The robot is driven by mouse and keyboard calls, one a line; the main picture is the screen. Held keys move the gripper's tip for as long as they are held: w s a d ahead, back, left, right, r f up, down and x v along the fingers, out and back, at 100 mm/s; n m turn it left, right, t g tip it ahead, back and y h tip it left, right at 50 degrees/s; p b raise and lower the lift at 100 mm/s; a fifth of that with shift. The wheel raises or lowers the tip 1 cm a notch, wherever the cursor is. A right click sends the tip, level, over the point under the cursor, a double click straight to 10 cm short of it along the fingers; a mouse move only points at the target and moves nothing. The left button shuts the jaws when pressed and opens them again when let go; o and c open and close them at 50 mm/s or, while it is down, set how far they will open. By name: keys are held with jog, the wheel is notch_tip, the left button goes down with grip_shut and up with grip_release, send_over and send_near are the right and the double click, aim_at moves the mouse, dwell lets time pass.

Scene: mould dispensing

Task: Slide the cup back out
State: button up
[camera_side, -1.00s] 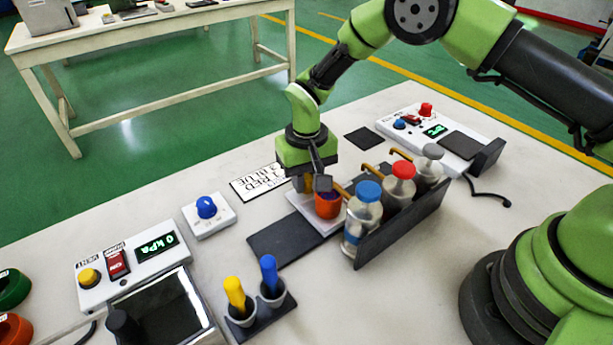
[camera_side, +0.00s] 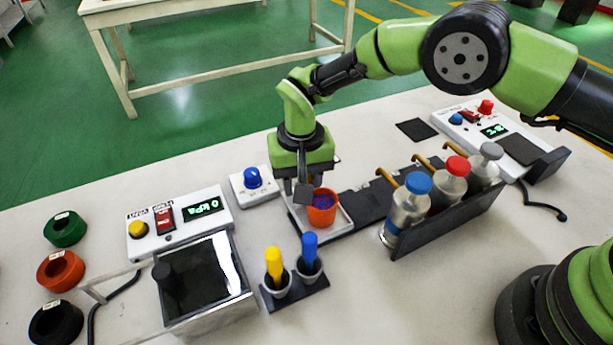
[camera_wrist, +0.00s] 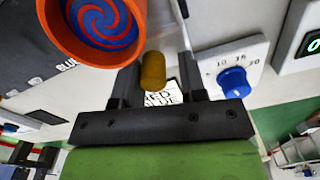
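The orange cup (camera_side: 322,205) holds a red and blue swirl and stands upright on a white tray (camera_side: 341,219) on the dark track. The cup also fills the upper left of the wrist view (camera_wrist: 58,34). My gripper (camera_side: 303,188) is low, just behind and left of the cup. In the wrist view my two fingers (camera_wrist: 158,72) are spread, with a short brown peg (camera_wrist: 153,71) between them. A gap shows between the peg and the right finger. The lower fingertips are partly hidden.
Bottles with blue, red and grey caps (camera_side: 419,183) stand in a dark rack right of the tray. A blue-knob box (camera_side: 252,179) is close behind left. Yellow and blue-handled tools stand in a holder (camera_side: 296,291) in front. A pressure panel (camera_side: 180,222) is further left.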

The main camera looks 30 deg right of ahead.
dwell(0.5)
notch_tip(320, 180, up, 10)
dwell(0.5)
jog(key=shift+d+r, duration=0.15)
jog(key=s+d+r+t+y, duration=0.15)
jog(key=s+d+r, duration=0.3)
jog(key=r, duration=0.45)
jog(key=s+d+r+t, duration=0.25)
jog(key=d+r, duration=0.35)
jog(key=r, duration=0.3)
jog(key=s+d+m+t, duration=0.1)
jog(key=s+d+t, duration=0.2)
jog(key=s+d, duration=0.4)
jog(key=s, duration=0.9)
jog(key=shift+s+r, duration=0.3)
jog(key=shift+r, duration=0.05)
